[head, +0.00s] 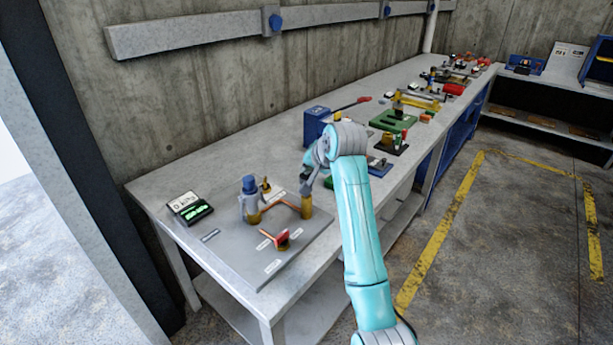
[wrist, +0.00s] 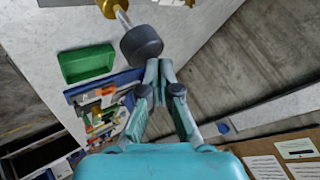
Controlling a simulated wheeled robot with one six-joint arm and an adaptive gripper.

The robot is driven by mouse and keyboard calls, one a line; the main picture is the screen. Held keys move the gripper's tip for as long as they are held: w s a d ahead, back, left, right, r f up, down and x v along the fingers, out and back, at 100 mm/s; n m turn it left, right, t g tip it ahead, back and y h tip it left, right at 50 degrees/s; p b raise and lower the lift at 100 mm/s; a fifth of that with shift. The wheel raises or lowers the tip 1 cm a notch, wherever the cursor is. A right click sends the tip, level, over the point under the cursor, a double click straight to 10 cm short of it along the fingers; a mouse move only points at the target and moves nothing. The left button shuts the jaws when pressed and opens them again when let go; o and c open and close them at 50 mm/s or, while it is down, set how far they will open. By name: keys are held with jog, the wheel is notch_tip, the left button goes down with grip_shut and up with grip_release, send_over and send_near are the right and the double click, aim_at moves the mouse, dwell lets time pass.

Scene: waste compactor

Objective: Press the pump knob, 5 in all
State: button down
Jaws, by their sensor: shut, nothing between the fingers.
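The pump knob (wrist: 141,43) is a dark grey cylinder on a silver rod that rises from a brass body. In the head view the brass pump body (head: 306,206) stands at the right of a grey base plate (head: 225,247), and the knob is hard to separate from my gripper there. My gripper (wrist: 159,66) is shut and empty, its fingertips beside the knob in the wrist view. I cannot tell whether they touch it. A gauge display (head: 183,202) with a green readout stands at the back left of the plate.
A blue-capped grey fitting (head: 249,192) and a red handle (head: 281,238) are on the same plate. A blue box (head: 316,122) with a red-ended lever stands behind my arm. A green tray (wrist: 87,64) and other stations line the bench. The concrete wall runs behind.

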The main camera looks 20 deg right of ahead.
aim_at(308, 177)
jog(key=shift+f, duration=1.95)
dwell(2.0)
jog(key=shift+r, duration=2.4)
jog(key=shift+r, duration=2.5)
